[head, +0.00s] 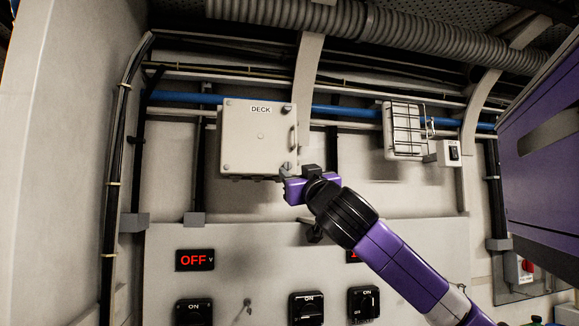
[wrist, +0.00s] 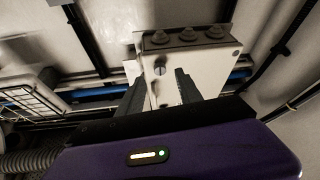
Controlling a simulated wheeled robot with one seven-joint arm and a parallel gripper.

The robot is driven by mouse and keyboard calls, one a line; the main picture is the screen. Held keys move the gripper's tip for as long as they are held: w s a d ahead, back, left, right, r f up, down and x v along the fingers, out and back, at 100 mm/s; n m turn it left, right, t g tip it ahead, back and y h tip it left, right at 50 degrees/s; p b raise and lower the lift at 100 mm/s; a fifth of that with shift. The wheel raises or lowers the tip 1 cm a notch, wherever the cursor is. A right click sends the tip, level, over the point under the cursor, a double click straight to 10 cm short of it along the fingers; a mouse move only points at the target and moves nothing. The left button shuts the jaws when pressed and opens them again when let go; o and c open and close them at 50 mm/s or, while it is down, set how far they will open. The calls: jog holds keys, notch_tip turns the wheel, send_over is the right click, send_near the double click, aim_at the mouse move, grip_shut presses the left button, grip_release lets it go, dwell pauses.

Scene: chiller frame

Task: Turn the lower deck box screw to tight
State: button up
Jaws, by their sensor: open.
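The pale deck box (head: 255,138) hangs on the wall, labelled "DECK". Its lower screw (head: 287,166) is at the lower right corner of the door, just above my gripper (head: 297,184). In the wrist view the box appears upside down, and the round slotted screw (wrist: 160,71) shows between the two dark fingers of my gripper (wrist: 158,83). The fingers are apart with a clear gap on both sides of the screw, and nothing is held. The upper screw (head: 288,107) is at the top right corner. I cannot tell how tight the lower screw is.
A door handle (head: 292,138) stands out on the right edge of the box. Cable glands (wrist: 187,34) line its underside. A blue pipe (head: 340,110) runs behind. A caged lamp (head: 403,130) is to the right, and a switch panel (head: 250,255) lies below.

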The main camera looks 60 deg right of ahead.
aim_at(288, 167)
jog(key=shift+p+x, duration=0.5)
jog(key=shift+x, duration=1.7)
jog(key=shift+c, duration=0.2)
grip_shut()
